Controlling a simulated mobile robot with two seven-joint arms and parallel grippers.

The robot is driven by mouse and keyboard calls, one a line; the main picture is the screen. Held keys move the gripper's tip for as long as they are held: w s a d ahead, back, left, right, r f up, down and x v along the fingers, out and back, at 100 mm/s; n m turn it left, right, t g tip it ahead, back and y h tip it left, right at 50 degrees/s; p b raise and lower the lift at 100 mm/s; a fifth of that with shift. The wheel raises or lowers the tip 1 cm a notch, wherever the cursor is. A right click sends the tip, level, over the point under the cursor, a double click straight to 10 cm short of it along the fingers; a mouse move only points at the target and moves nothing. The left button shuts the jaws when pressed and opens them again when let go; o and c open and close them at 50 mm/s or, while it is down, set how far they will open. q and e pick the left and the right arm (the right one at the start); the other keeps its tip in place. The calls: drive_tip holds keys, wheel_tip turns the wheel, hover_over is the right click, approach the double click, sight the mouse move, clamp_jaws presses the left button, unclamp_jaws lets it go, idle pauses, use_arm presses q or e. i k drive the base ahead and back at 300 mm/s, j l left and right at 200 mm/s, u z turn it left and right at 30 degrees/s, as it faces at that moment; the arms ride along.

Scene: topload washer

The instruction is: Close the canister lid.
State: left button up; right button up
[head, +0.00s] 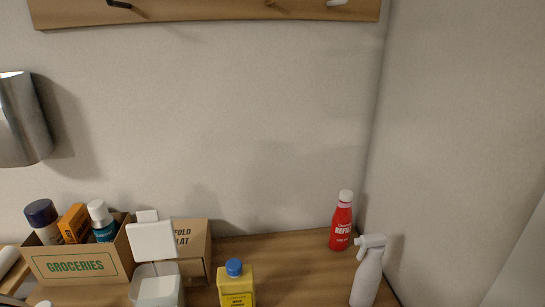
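A white canister (157,287) stands on the wooden surface at the lower left of the head view, in front of the cardboard boxes. Its square white lid (152,240) is open and stands up at the back of the canister, tilted slightly. The bottom of the canister is cut off by the frame's lower edge. Neither of my grippers shows in the head view.
A groceries box (75,265) with several bottles stands left of the canister; another cardboard box (197,245) is behind it. A yellow bottle (236,287) stands close right. A red bottle (341,225) and white spray bottle (367,278) stand farther right. Wood between them is clear.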

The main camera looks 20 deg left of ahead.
sight(151, 238)
drive_tip(key=k+u, duration=0.1)
drive_tip(key=u, duration=1.45)
drive_tip(key=l+u, duration=0.15)
drive_tip(key=u, duration=0.3)
drive_tip(key=i+l+u, duration=0.1)
drive_tip(key=u, duration=0.4)
